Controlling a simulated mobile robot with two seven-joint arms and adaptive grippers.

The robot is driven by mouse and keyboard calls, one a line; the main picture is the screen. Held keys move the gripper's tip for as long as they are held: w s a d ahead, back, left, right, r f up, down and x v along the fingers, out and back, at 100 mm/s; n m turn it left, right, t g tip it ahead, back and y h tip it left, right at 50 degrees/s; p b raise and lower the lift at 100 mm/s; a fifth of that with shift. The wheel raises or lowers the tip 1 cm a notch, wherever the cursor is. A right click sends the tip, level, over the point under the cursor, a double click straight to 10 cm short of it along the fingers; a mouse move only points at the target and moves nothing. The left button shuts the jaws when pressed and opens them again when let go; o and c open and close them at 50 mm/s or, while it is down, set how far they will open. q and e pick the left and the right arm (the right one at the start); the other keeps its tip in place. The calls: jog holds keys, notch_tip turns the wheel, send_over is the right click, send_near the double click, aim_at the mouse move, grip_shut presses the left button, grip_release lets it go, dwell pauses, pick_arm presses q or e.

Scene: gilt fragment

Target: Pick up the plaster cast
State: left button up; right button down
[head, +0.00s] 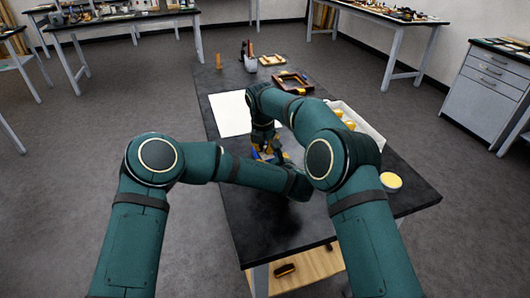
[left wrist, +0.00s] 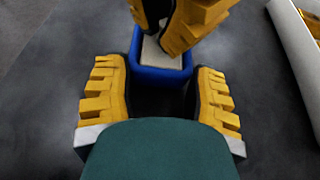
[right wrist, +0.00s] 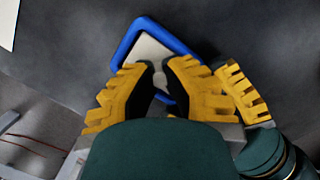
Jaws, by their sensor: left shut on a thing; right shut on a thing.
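The pale plaster cast (right wrist: 147,52) shows as a flat light face inside a blue mould (right wrist: 124,45). In the left wrist view the cast (left wrist: 152,48) lies within the mould's blue rim (left wrist: 160,76). My left gripper (left wrist: 159,84) is shut on the mould, one finger at each side. My right gripper (right wrist: 161,76) comes from the opposite side and is shut on the cast, its fingertips at the pale face. In the head view both grippers meet above the dark table (head: 262,221), and my arms hide most of the mould (head: 255,155) and cast.
A white sheet (head: 228,114) lies left of the grippers. A white tray (head: 372,139) with yellow things and a round yellow-topped tub (head: 391,181) are on the right. Wooden frames (head: 292,82) and a grey cup (head: 250,64) stand farther back. The table's near part is clear.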

aim_at(265, 147)
pick_arm(q)
jog(key=shift+f, duration=0.1)
pick_arm(e)
jog(key=shift+r, duration=0.1)
notch_tip(265, 147, up, 10)
dwell(0.3)
pick_arm(q)
jog(key=o, duration=1.1)
jog(key=shift+o, duration=0.2)
